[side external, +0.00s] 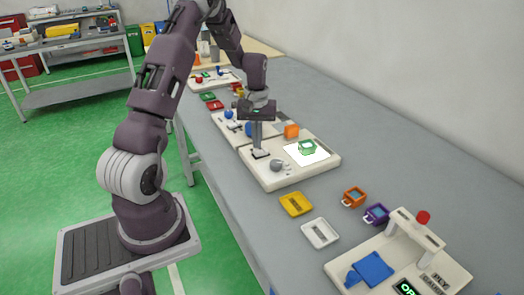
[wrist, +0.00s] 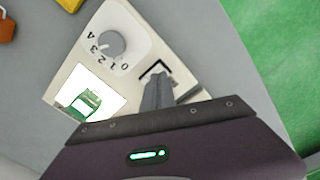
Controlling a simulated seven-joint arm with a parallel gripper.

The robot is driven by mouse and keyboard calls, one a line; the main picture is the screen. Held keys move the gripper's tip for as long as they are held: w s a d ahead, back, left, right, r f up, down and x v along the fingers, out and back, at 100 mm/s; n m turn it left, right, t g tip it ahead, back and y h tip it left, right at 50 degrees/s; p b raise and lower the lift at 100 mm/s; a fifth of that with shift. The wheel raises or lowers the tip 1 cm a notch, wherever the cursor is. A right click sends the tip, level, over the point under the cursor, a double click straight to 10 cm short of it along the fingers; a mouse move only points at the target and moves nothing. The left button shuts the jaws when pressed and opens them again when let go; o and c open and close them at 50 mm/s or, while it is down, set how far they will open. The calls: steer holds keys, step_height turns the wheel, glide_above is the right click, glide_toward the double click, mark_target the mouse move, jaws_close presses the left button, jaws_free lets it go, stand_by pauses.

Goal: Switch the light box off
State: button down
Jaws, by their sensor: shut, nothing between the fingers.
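The light box (side external: 298,172) is a cream slab on the grey bench. Its square panel (side external: 318,156) glows bright white, and a small green open container (side external: 307,147) stands on it. A grey knob (side external: 276,166) sits on the box; in the wrist view the knob (wrist: 110,45) has a dial numbered 0 to 4. A dark-framed switch (wrist: 157,71) lies beside the dial, partly hidden by my fingers. My gripper (side external: 257,149) is shut and empty, pointing down at the switch. Whether its tips touch the switch, I cannot tell.
An orange block (side external: 291,131) stands by the box's far edge. Yellow (side external: 296,204) and white (side external: 320,233) trays lie nearer, with orange (side external: 353,197) and purple (side external: 376,214) containers. A cream fixture with a red knob (side external: 423,217) stands at front right. Further cream boards lie behind.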

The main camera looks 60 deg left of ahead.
mark_target(258, 152)
steer(key=shift+f, duration=0.95)
stand_by(0.6)
steer(key=shift+r, duration=3.5)
steer(key=s+d+r+m+t, duration=0.2)
steer(key=s+d+r+m, duration=0.1)
steer(key=d+r, duration=0.6)
steer(key=s+d+r+m+t, duration=0.1)
steer(key=s+d+r+m, duration=0.2)
steer(key=d+r, duration=0.55)
steer(key=s+d+m+t, duration=0.2)
steer(key=s+d+m, duration=0.4)
steer(key=s+d, duration=0.4)
steer(key=s, duration=0.3)
steer(key=shift+s+d+f+t, duration=0.3)
steer(key=shift+d+f, duration=0.05)
